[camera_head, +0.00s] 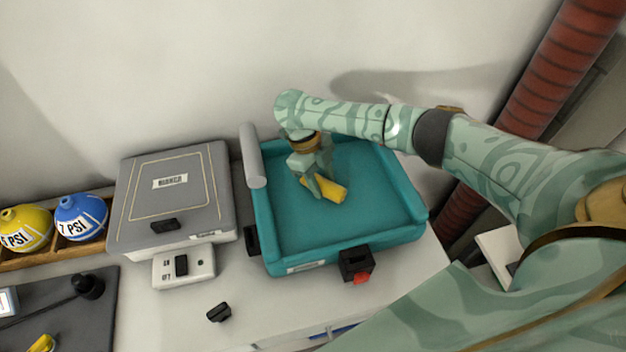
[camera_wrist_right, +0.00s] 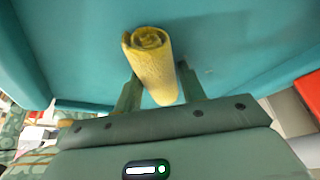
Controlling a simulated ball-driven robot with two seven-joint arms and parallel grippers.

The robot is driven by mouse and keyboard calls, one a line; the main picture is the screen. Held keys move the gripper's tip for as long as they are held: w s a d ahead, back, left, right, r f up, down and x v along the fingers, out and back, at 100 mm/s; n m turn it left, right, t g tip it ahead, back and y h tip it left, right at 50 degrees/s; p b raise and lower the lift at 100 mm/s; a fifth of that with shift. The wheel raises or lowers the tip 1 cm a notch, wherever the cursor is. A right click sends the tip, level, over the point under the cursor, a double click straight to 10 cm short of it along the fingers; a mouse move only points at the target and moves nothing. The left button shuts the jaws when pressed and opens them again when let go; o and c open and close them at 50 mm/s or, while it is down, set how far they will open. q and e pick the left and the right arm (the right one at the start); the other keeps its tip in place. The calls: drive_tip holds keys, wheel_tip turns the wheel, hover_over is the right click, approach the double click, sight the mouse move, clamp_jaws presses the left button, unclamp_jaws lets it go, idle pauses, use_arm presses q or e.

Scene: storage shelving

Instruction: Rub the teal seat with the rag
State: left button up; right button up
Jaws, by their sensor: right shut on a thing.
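The teal seat (camera_head: 300,225) is a shallow tray-like piece with raised edges on the white counter. Its teal surface also fills much of the right wrist view (camera_wrist_right: 227,45). The rag (camera_head: 331,190) is a rolled yellow cloth at the seat's middle. In the right wrist view the rag (camera_wrist_right: 152,68) lies between the two fingers. My right gripper (camera_head: 311,186) is shut on the rag, low over the seat. Whether the rag touches the surface is hard to tell. My left gripper is not in view.
A grey cylinder (camera_head: 253,157) runs along the seat's left edge. A grey box (camera_head: 170,197) and a white switch unit (camera_head: 185,266) stand left of it. A black clip with a red part (camera_head: 357,264) is at the seat's front. A small black piece (camera_head: 219,312) lies on the counter.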

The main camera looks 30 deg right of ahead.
sight(357, 184)
drive_tip(key=shift+s+d+p, duration=0.3)
drive_tip(key=shift+d, duration=1)
drive_tip(key=shift+s+d+p, duration=0.3)
drive_tip(key=shift+s+d, duration=0.05)
drive_tip(key=shift+d, duration=0.9)
drive_tip(key=shift+s+d+p, duration=0.3)
drive_tip(key=shift+d, duration=1)
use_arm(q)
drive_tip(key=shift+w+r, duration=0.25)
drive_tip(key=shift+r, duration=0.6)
use_arm(e)
drive_tip(key=shift+r, duration=0.1)
wheel_tip(357, 184, up, 5)
drive_tip(key=p, duration=0.5)
drive_tip(key=shift+r, duration=0.2)
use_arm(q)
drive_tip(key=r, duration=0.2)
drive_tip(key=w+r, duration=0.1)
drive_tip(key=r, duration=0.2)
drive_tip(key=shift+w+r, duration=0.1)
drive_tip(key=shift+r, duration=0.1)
use_arm(e)
drive_tip(key=shift+r, duration=0.25)
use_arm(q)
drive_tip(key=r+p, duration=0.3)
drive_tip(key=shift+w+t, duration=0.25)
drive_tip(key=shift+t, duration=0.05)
use_arm(e)
wheel_tip(357, 184, up, 3)
drive_tip(key=shift+r, duration=0.1)
